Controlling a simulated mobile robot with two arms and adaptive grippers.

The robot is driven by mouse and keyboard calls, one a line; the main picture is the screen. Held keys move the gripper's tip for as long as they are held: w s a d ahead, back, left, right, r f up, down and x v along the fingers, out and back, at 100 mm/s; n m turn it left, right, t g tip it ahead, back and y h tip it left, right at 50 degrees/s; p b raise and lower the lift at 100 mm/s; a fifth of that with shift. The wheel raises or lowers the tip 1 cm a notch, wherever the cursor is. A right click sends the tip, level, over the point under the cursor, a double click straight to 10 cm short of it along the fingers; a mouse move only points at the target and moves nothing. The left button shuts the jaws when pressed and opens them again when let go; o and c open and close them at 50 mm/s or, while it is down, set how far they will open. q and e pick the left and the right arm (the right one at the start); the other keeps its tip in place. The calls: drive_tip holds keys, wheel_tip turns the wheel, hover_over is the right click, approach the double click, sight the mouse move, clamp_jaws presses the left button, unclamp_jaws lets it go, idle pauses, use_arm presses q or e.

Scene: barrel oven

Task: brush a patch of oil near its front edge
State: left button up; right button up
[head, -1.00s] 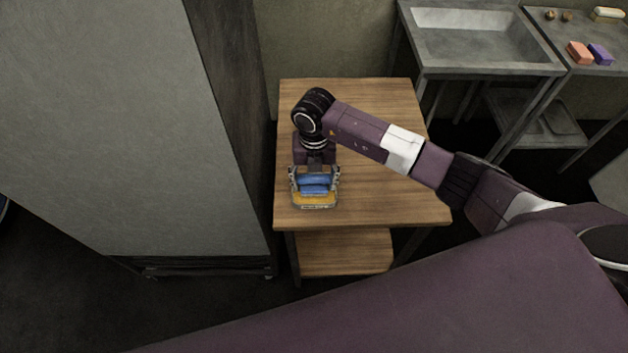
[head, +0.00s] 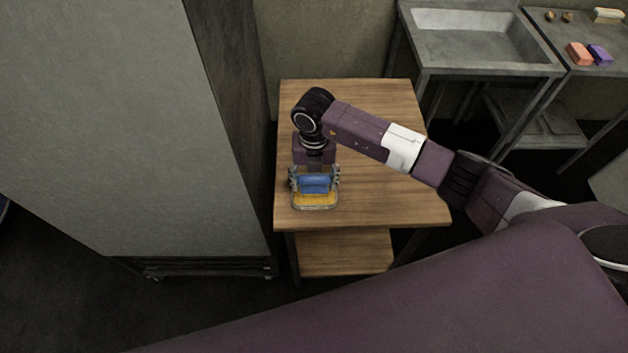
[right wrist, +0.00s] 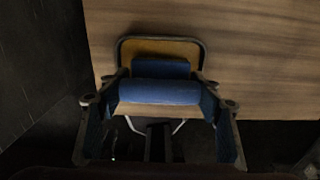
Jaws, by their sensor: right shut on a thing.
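A shallow tray (head: 316,208) with a grey rim and an orange-yellow patch (head: 316,199) lies near the front left edge of the wooden table. My right gripper (head: 314,182) is over it, shut on a blue brush-like tool (head: 315,184). In the right wrist view, the blue tool (right wrist: 160,92) spans between the two fingers, with a blue block beyond it. The tray (right wrist: 161,39) shows behind it, its yellow inside partly covered. I cannot tell whether the tool touches the patch. My left gripper is not in view.
The wooden table (head: 385,200) has clear room to the right of the tray. A tall grey cabinet (head: 100,120) stands close on the left. A metal sink (head: 480,45) and a side counter with orange (head: 579,53) and purple (head: 600,54) blocks are at the back right.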

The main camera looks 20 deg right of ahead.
sight(314, 176)
drive_tip(key=shift+r+p, duration=2.05)
drive_tip(key=shift+r, duration=1.2)
